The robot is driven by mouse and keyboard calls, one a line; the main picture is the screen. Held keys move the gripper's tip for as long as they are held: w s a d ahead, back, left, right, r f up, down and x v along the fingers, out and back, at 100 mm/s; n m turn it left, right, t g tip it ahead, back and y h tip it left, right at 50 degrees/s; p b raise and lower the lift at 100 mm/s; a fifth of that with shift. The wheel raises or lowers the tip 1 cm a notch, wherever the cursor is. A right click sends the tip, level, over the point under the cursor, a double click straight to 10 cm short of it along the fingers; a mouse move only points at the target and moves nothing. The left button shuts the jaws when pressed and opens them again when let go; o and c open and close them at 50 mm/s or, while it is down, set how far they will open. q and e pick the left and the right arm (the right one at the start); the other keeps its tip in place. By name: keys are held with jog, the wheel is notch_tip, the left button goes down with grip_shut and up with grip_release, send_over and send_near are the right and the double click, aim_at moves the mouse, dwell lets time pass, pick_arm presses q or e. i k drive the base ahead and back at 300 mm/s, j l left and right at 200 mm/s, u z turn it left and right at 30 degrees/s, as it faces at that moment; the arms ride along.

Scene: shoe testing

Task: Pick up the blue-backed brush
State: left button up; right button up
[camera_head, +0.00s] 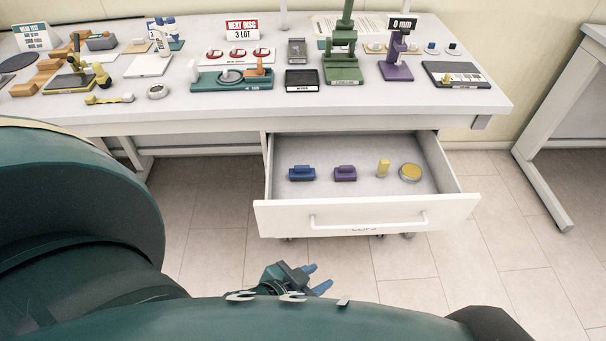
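A small blue block-shaped item (302,173), which looks like the blue-backed brush, lies at the left in the open drawer (368,215). Its bristles cannot be made out. A similar purple item (345,173) lies just to its right. My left gripper (316,277) shows at the bottom middle, in front of and below the drawer front, apart from the brush. Its two blue fingertips are spread with a gap and nothing between them. Part of it is hidden behind my own body. My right gripper is not in view.
The drawer's handle (368,220) sticks out in front. The tabletop (290,101) above carries several tools, including a green press (342,65). The floor around the drawer is clear.

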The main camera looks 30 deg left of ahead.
aim_at(300, 173)
jog(key=u, duration=2.55)
jog(key=z, duration=1.5)
jog(key=k, duration=0.55)
jog(key=i+l+z, duration=0.1)
jog(key=i+l, duration=0.2)
jog(key=i+l+z, duration=0.15)
jog(key=i, duration=0.3)
jog(key=i+l+z, duration=0.1)
jog(key=i+l, duration=0.25)
jog(key=i, duration=0.05)
